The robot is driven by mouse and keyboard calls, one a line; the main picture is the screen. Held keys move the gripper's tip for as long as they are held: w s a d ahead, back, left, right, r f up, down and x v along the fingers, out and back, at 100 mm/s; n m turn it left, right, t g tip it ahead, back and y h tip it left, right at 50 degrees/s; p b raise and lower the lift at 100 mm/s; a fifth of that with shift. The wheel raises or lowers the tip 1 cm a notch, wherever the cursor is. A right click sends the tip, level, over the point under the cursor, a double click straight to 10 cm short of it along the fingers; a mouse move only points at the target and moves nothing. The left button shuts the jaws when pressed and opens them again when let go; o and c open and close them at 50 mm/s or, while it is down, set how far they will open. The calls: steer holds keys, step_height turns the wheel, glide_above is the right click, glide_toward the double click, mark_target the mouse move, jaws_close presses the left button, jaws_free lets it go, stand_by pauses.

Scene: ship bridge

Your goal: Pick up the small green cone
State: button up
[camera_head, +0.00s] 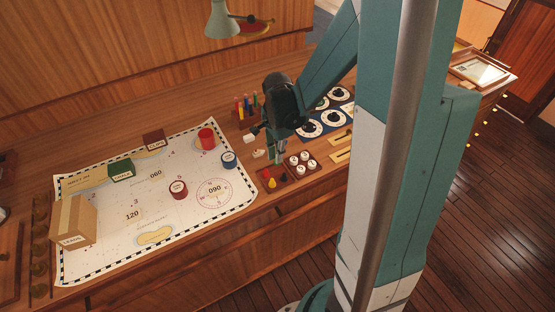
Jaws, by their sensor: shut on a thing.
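My gripper (279,155) points down over the dark red tray (289,177) near the front edge of the desk. It is shut on the small green cone, which is mostly hidden by the fingers and hard to make out at this size. A red cone (266,174) and a yellow cone (272,183) stand in the tray, just left of and below the fingertips. I cannot tell whether the green cone still touches the tray.
A second tray with several white round pieces (304,157) sits just right of the gripper. A chart (110,220) with blocks and cylinders covers the desk to the left. Coloured pegs (247,104) and dial panels (310,129) stand behind. My arm blocks the view at right.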

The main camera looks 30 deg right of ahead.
steer(key=shift+r, duration=2.85)
